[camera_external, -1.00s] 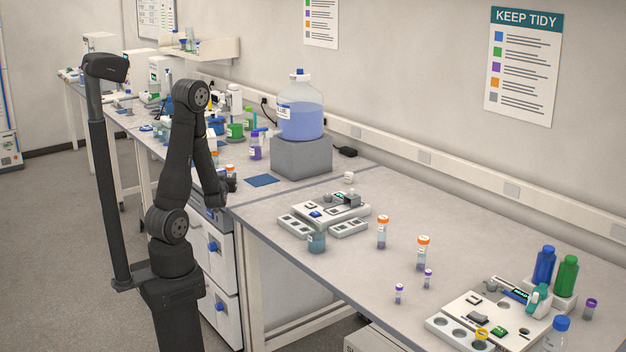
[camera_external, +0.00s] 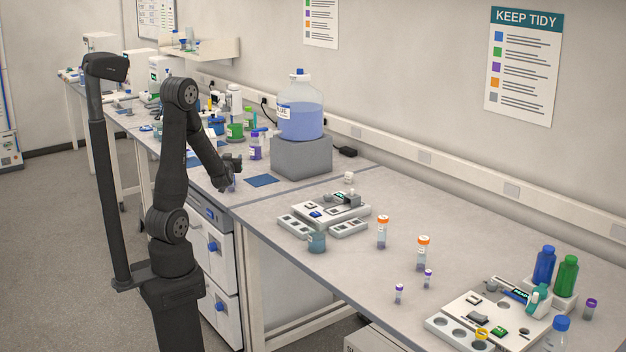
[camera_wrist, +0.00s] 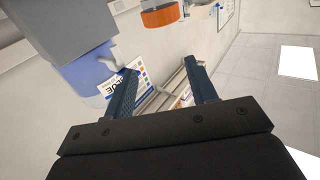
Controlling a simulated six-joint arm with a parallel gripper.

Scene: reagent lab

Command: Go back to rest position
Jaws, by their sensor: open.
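The wrist picture is upside down. An orange cap (camera_wrist: 162,17) shows at its top edge, apart from the fingertips. In the external view a small vial (camera_external: 232,186) is partly hidden by my gripper, and its cap cannot be made out there.
The large carboy of blue liquid (camera_external: 301,115) stands on a grey block (camera_external: 302,157) to the right of my gripper. Bottles crowd the bench behind. The aisle floor (camera_external: 60,230) at left is clear.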

